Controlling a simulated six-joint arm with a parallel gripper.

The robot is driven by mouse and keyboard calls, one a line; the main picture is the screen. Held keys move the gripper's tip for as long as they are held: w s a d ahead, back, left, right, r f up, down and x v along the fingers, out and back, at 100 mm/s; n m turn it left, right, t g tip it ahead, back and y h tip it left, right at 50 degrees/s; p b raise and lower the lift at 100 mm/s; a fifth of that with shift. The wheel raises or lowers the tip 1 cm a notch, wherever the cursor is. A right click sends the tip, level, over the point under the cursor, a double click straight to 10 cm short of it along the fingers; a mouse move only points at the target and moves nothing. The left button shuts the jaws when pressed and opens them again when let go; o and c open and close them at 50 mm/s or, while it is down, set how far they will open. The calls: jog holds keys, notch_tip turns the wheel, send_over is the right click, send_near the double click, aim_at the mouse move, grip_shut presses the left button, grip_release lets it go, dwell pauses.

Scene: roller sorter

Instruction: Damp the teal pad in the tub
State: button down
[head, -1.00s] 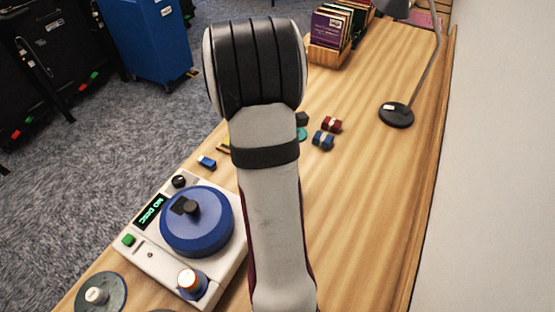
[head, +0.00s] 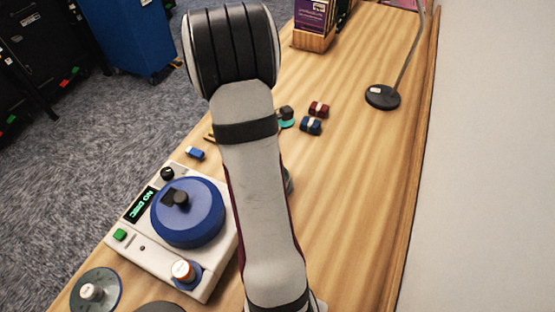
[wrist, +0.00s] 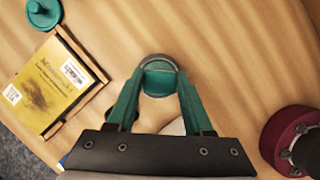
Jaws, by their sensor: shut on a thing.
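My gripper (wrist: 160,82) shows in the wrist view, its two teal fingers closed on a small round thing with a grey rim and teal surface. This looks like the teal pad (wrist: 158,68), held above the wooden table. Its underside is hidden. A flat teal disc with a raised knob (wrist: 43,13) lies apart at the upper left; a teal disc (head: 287,123) also shows beyond my arm in the head view. I cannot pick out the tub for certain. My arm hides the gripper in the head view.
A white device (head: 132,238) with a blue round platter (head: 188,212) stands left of my arm. A wooden holder has a yellow card (wrist: 48,83). Table at right is clear.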

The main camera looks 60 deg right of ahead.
jog(key=shift+f, duration=0.9)
dwell(1.6)
dwell(0.4)
jog(key=shift+r, duration=3.5)
jog(key=w+a+r+m+g+y, duration=0.15)
jog(key=w+a+r+m, duration=0.5)
jog(key=w+a, duration=0.7)
jog(key=w+a+r+m+y, duration=0.1)
jog(key=a+r, duration=0.3)
jog(key=a, duration=0.5)
jog(key=w+a+r+m, duration=0.1)
jog(key=w+a+r, duration=0.3)
jog(key=a, duration=0.6)
jog(key=shift+w+r+y, duration=0.15)
jog(key=shift+r+y, duration=0.2)
jog(key=shift+r, duration=0.05)
